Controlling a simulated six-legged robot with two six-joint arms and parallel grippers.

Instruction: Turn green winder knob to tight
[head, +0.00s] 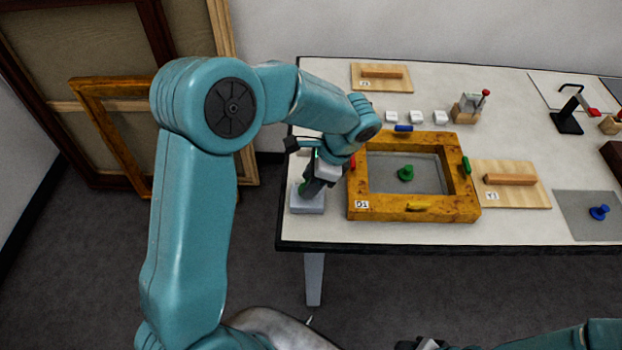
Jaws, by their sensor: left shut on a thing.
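A pale grey block (308,204) stands at the table's left edge, left of the gilt frame. A bit of a green knob (302,188) shows above this block, mostly hidden by my left gripper (308,190). My left gripper points down over the block and is shut on this green knob. The knob's turn position and any marks on it cannot be made out.
The gilt frame (415,213), labelled D1, has red, blue, green and yellow pieces around it. Wooden boards with handles (525,198) lie right of it and behind. Several white blocks (416,117) stand behind.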

